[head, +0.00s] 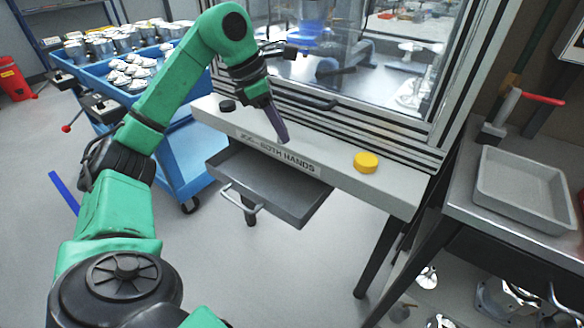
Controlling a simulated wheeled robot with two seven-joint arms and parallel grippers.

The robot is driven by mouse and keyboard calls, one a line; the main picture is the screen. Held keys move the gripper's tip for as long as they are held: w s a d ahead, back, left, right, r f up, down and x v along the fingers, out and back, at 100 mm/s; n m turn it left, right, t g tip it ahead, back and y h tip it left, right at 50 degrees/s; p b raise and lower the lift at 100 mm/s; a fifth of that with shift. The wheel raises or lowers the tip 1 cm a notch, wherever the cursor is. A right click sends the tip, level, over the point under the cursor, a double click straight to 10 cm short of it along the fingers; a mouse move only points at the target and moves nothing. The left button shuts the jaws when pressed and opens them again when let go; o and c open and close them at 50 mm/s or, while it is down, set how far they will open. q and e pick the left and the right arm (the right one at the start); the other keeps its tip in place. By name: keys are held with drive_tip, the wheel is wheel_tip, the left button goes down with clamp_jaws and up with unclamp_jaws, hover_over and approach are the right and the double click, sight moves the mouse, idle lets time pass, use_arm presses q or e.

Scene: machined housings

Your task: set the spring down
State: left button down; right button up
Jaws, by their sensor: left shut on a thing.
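My left gripper (277,128) points down at the front ledge (335,178) of the glazed machine, just above or against it; I cannot tell if it touches. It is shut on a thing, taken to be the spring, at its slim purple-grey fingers. The spring's coils cannot be made out; it is small or hidden by the fingers. Below the ledge a grey drawer (310,193) is pulled open, and its visible floor looks empty. My right gripper is not in view.
The ledge carries a black button (227,106) and a yellow button (367,162). On the right bench (459,193) sit an empty-looking grey tray (562,215) and a red-handled clamp (540,97). A blue cart (187,160) with metal parts stands at the left.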

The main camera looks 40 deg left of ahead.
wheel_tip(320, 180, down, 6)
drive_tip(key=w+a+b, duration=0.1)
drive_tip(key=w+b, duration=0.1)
drive_tip(key=b, duration=0.4)
use_arm(q)
drive_tip(key=shift+n+y, duration=0.3)
drive_tip(key=shift+n, duration=0.5)
drive_tip(key=f, duration=0.4)
drive_tip(key=f+b, duration=0.1)
drive_tip(key=f, duration=0.4)
drive_tip(key=a+f+b, duration=0.1)
drive_tip(key=f, duration=0.4)
drive_tip(key=shift+s+f, duration=0.1)
drive_tip(key=shift+s, duration=0.05)
wheel_tip(320, 180, down, 5)
drive_tip(key=shift+r+b, duration=0.1)
drive_tip(key=shift+b, duration=1.05)
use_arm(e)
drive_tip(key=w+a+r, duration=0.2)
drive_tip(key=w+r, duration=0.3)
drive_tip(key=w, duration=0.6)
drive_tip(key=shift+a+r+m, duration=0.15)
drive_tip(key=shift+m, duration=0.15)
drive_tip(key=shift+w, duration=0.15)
use_arm(q)
drive_tip(key=c, duration=0.7)
unclamp_jaws()
drive_tip(key=shift+o, duration=0.2)
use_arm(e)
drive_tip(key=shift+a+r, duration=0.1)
